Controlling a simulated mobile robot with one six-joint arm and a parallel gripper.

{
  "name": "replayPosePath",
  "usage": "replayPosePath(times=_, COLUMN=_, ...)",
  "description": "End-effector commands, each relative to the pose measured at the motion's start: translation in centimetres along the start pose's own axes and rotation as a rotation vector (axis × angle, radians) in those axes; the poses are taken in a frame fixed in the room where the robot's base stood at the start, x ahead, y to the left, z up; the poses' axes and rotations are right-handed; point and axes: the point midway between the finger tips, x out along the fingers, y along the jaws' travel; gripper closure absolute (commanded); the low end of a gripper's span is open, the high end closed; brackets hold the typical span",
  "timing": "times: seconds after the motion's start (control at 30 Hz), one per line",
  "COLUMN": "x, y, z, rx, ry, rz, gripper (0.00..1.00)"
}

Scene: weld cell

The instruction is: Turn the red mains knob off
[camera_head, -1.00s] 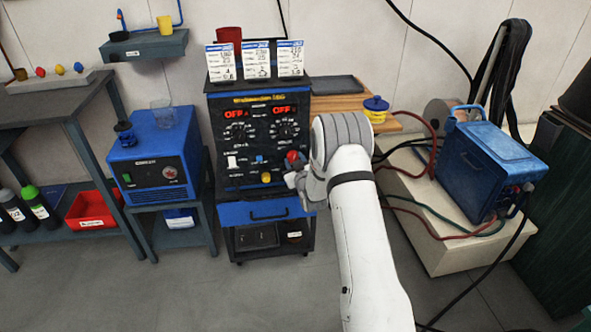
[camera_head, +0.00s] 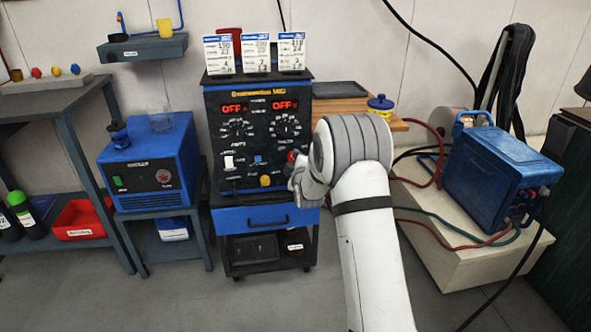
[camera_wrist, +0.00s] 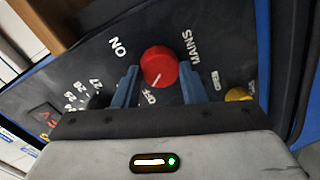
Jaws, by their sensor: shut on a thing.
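The red mains knob (camera_wrist: 160,65) sits on the dark front panel of the blue welding machine (camera_head: 245,218). In the wrist view it is between the two blue-grey fingers of my gripper (camera_wrist: 160,78), which is shut on it. The white pointer line on the knob points down-left, towards the OFF label (camera_wrist: 148,97). The ON label (camera_wrist: 118,46) is at its upper left and MAINS at its right. In the head view the red knob (camera_head: 292,156) shows just above my gripper (camera_head: 294,172), partly covered by it. Both red displays (camera_head: 235,107) read OFF.
A yellow knob (camera_head: 265,181) is left of my gripper, with a white switch (camera_head: 229,162) further left. White cards (camera_head: 256,53) stand on the machine. A blue unit (camera_head: 150,170) stands left. A blue case (camera_head: 500,170) with cables is on the right. Grey floor is clear in front.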

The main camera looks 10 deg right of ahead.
Motion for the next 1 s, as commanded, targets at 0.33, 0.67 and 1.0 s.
replayPosePath(times=0.33, x=0.04, y=-0.20, z=-0.19, rx=-0.160, ry=-0.014, rz=0.003, gripper=0.85)
replayPosePath(times=0.67, x=0.04, y=-0.13, z=-0.24, rx=-0.196, ry=-0.019, rz=0.002, gripper=0.85)
replayPosePath(times=1.0, x=0.04, y=-0.12, z=-0.25, rx=-0.196, ry=-0.018, rz=0.002, gripper=0.58)
